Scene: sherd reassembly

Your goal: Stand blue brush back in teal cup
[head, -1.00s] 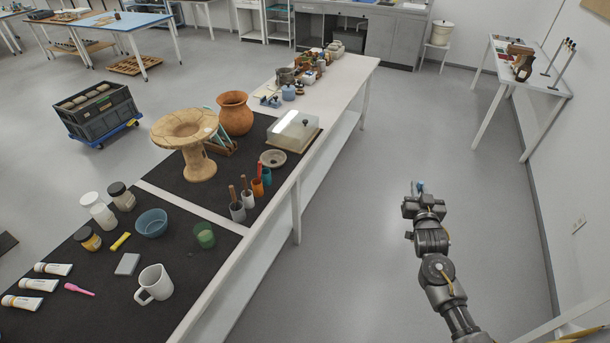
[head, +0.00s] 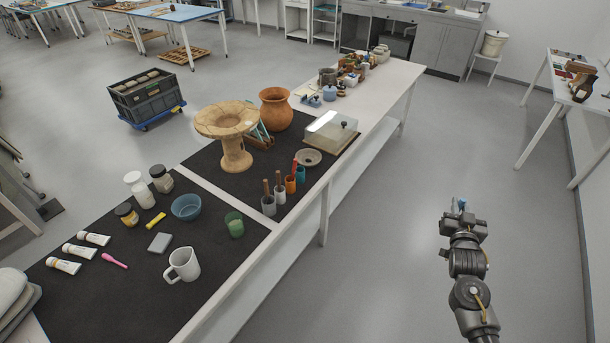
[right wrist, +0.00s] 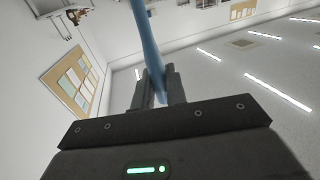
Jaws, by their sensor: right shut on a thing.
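My right gripper (head: 461,212) is out over the bare floor, right of the long table. It is shut on the blue brush (head: 462,203). In the right wrist view the brush (right wrist: 150,50) shows as a blue shaft between the fingers (right wrist: 160,88), running up out of the picture. The teal cup (head: 300,174) stands on the table's dark mat, at the far end of a row of small cups, and is partly hidden by the orange cup. I see no brush in it. My left gripper is not in view.
The orange cup (head: 290,185), a white cup (head: 280,195) and a grey cup (head: 268,206) hold tools close by the teal cup. A grey bowl (head: 308,157) and a clear-lidded box (head: 332,132) stand behind. The floor between table and right wall is clear.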

